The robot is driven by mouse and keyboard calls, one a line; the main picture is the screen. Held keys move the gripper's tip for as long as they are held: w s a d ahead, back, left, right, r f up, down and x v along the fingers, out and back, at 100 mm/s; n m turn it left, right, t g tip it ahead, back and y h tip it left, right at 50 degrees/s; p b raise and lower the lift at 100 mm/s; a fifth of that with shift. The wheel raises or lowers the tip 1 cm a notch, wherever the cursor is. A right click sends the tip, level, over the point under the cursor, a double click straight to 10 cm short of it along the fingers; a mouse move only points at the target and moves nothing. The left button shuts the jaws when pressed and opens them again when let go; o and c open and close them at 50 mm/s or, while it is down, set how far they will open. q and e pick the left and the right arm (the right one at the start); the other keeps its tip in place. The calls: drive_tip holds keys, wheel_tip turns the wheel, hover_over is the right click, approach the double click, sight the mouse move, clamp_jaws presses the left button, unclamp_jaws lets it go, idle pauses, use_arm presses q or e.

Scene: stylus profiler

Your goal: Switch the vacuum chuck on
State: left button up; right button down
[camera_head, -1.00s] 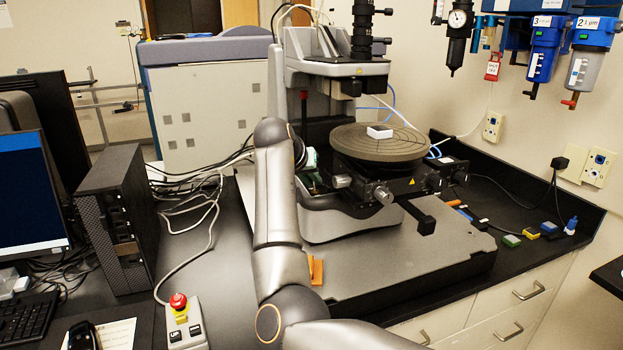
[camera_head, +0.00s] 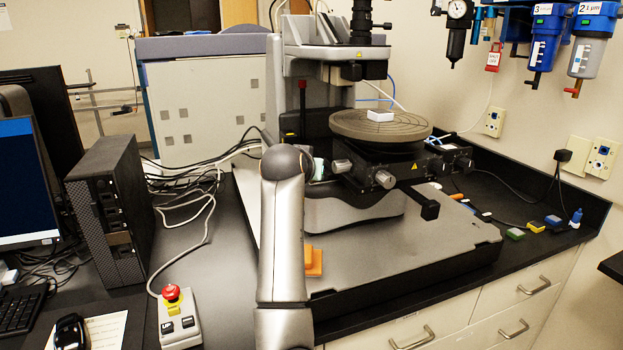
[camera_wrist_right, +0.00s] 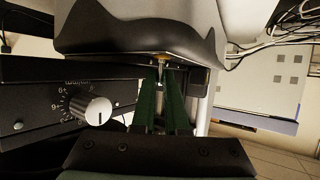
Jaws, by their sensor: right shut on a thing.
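The round vacuum chuck (camera_head: 355,126) sits on the profiler's stage, with a small white block (camera_head: 380,115) on top. In the right wrist view, a small metal toggle lever (camera_wrist_right: 161,72) sticks out from the dark underside of a housing. My right gripper (camera_wrist_right: 161,92) has its green fingers on either side of this lever and is shut on it. A dark panel with a silver knob (camera_wrist_right: 98,110) and a printed scale is to the left of the fingers. In the head view my right arm hides most of the gripper and the switch. My left gripper is not in view.
A stop-button box (camera_head: 178,315) with a red button lies on the bench in front. A black computer tower (camera_head: 108,210) stands at left. An orange piece (camera_head: 313,262) rests on the grey base plate (camera_head: 400,255). The base plate's front right is largely clear.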

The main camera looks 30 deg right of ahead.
drive_tip(key=t+b, duration=0.1)
drive_tip(key=b, duration=0.1)
drive_tip(key=s+f+m+t+h+b, duration=0.1)
drive_tip(key=b, duration=0.1)
drive_tip(key=shift+a+t+h, duration=0.1)
drive_tip(key=shift+t+h, duration=0.2)
drive_tip(key=shift+m+b, duration=0.3)
drive_tip(key=shift+b, duration=0.4)
drive_tip(key=shift+s+r+t+h, duration=0.1)
drive_tip(key=shift+t+h, duration=0.3)
drive_tip(key=c, duration=0.9)
unclamp_jaws()
drive_tip(key=shift+c, duration=0.2)
